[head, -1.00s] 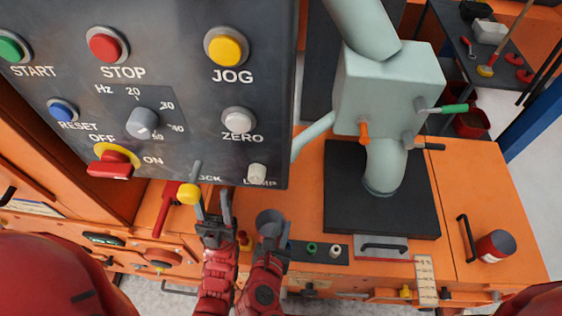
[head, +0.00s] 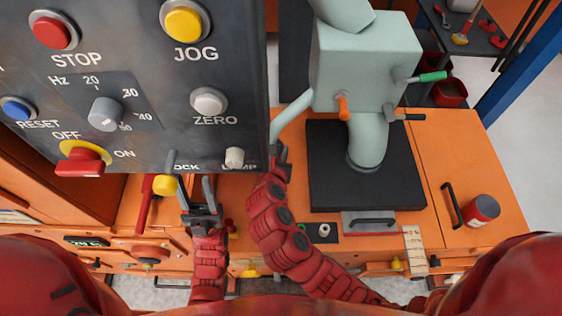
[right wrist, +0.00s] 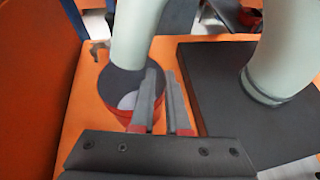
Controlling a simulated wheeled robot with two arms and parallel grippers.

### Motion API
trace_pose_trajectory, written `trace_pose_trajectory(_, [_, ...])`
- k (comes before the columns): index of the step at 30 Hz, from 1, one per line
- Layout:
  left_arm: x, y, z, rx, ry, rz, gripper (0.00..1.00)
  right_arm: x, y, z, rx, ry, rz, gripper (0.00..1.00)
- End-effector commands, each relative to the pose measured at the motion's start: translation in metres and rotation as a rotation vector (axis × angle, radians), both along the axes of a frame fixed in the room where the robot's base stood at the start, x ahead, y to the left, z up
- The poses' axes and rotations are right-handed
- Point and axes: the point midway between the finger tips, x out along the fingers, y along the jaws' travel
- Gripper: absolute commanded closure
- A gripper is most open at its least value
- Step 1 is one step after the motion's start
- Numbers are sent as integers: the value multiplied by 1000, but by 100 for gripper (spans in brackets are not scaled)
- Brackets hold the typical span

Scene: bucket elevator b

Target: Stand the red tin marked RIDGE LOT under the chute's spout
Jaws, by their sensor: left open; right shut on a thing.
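In the right wrist view a red tin (right wrist: 118,112) with a dark inside stands upright at my right gripper's fingers (right wrist: 163,98), which are shut on its near right side. The lower end of the pale green spout (right wrist: 137,35) is over the tin's mouth and hides part of it. No marking on it can be read from here. In the head view my right gripper (head: 279,155) reaches up beside the panel's lower right corner, by the spout (head: 291,116); the panel hides the tin. My left gripper (head: 197,195) is open and empty below the panel.
The dark control panel (head: 140,145) hangs close on the left. A thick pale green pipe (head: 367,145) stands on a black plate (head: 320,190). Another red tin (head: 481,210) stands on the orange top at right, by a black handle (head: 451,205).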

Motion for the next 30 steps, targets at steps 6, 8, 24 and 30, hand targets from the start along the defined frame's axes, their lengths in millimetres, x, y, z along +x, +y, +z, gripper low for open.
trace_pose_trajectory(6, [0, 0, -5, 0, 0, 0, 50, 3, 0, -28, -1, 2, 2, 100])
trace_pose_trajectory(8, [0, 0, -5, 0, 0, 0, 50, 4, 0, -31, -1, 2, 1, 100])
trace_pose_trajectory(24, [0, 0, -12, 0, 0, 0, 50, 3, 0, -70, 1, 0, 2, 100])
trace_pose_trajectory(30, [0, 0, -12, 0, 0, 0, 50, 3, 0, -71, 1, 0, 2, 69])
